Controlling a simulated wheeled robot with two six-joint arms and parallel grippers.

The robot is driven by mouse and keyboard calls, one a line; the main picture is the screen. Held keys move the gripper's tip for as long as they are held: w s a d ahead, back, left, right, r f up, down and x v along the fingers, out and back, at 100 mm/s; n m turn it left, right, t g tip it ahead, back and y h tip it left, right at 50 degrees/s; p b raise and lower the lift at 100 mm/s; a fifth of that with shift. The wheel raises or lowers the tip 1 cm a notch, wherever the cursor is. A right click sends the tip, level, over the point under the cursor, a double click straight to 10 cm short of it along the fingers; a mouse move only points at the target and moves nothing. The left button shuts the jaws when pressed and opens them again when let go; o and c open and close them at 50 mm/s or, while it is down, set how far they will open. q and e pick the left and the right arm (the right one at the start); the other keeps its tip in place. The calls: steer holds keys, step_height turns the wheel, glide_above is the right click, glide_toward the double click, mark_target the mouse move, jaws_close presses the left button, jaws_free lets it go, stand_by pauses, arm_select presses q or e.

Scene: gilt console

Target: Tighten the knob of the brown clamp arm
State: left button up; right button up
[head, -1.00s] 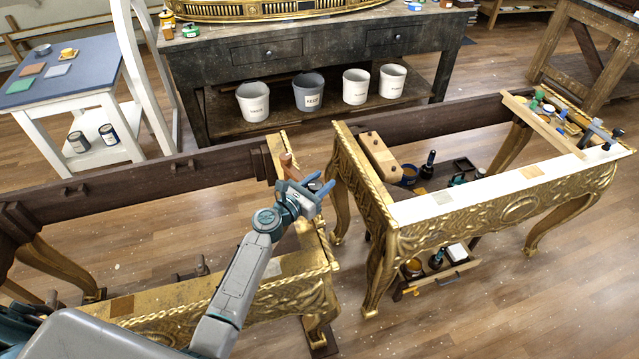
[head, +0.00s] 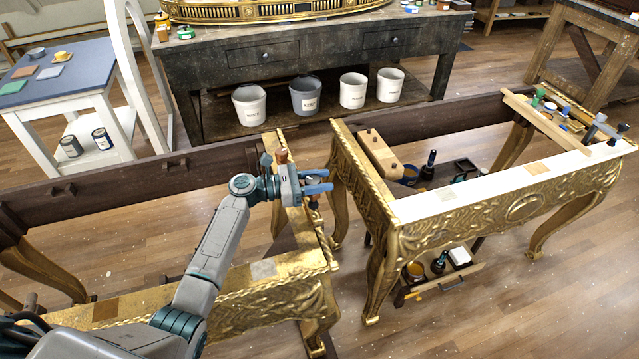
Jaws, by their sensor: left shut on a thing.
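My left gripper (head: 320,183) is at the right end of the near gilt console, fingers pointing right. It is shut on a small dark piece, apparently the clamp's knob (head: 314,203), mostly hidden by the blue fingers. A brown rounded piece (head: 281,156), which looks like part of the brown clamp arm, stands upright just behind the gripper's body. The rest of the clamp is hidden behind my gripper and wrist. My right gripper is not in view.
A second gilt console (head: 470,200) with a white top rail stands close to the right, across a narrow gap. Several buckets (head: 306,97) sit on the back bench's shelf.

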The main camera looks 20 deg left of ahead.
arm_select(q)
steer(key=shift+r, duration=0.15)
stand_by(0.3)
steer(key=o, duration=1)
steer(key=shift+s+a, duration=0.1)
steer(key=shift+a, duration=0.1)
steer(key=b+v, duration=0.3)
steer(key=v, duration=0.7)
steer(key=shift+a+b, duration=0.2)
steer(key=shift+b, duration=0.1)
